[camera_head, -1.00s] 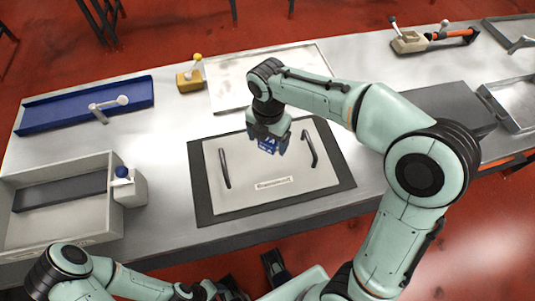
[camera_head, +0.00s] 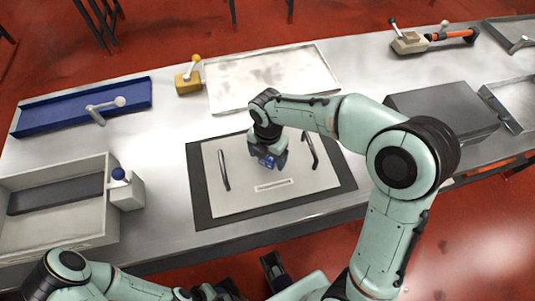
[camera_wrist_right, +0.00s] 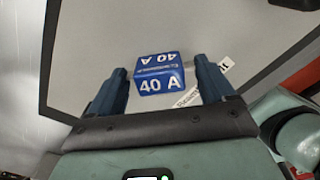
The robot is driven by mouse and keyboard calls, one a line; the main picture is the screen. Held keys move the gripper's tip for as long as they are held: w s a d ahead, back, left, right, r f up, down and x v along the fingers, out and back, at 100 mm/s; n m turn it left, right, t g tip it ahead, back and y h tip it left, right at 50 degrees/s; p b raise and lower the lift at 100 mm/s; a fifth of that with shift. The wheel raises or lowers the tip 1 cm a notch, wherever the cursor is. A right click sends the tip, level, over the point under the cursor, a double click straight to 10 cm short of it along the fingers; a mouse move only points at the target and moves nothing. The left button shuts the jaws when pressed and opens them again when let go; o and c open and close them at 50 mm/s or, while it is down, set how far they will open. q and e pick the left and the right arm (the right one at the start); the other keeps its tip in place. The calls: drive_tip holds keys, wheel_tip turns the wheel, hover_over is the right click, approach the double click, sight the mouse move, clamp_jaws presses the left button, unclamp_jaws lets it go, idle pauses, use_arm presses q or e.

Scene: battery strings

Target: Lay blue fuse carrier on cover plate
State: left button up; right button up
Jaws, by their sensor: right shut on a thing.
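The blue fuse carrier (camera_head: 266,161) is a small block with white "40 A" lettering, shown clearly in the right wrist view (camera_wrist_right: 160,76). My right gripper (camera_head: 268,157) is shut on it, with a finger on either side (camera_wrist_right: 160,68). It is over the upper middle of the pale cover plate (camera_head: 235,197), between the plate's two dark handles. Whether the carrier touches the plate is hard to tell. My left arm shows at the bottom left of the head view; its gripper's jaws cannot be made out there.
A dark border (camera_head: 201,205) surrounds the plate. The left handle (camera_head: 223,170) and right handle (camera_head: 309,150) stand up from it. A grey bin (camera_head: 110,225), blue tray (camera_head: 45,122), white tray (camera_head: 270,75) and dark grey box (camera_head: 440,105) stand around it.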

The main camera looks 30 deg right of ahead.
drive_tip(key=o, duration=1)
drive_tip(key=shift+c, duration=0.2)
wheel_tip(320, 180, up, 12)
drive_tip(key=p, duration=0.2)
drive_tip(key=shift+r, duration=0.15)
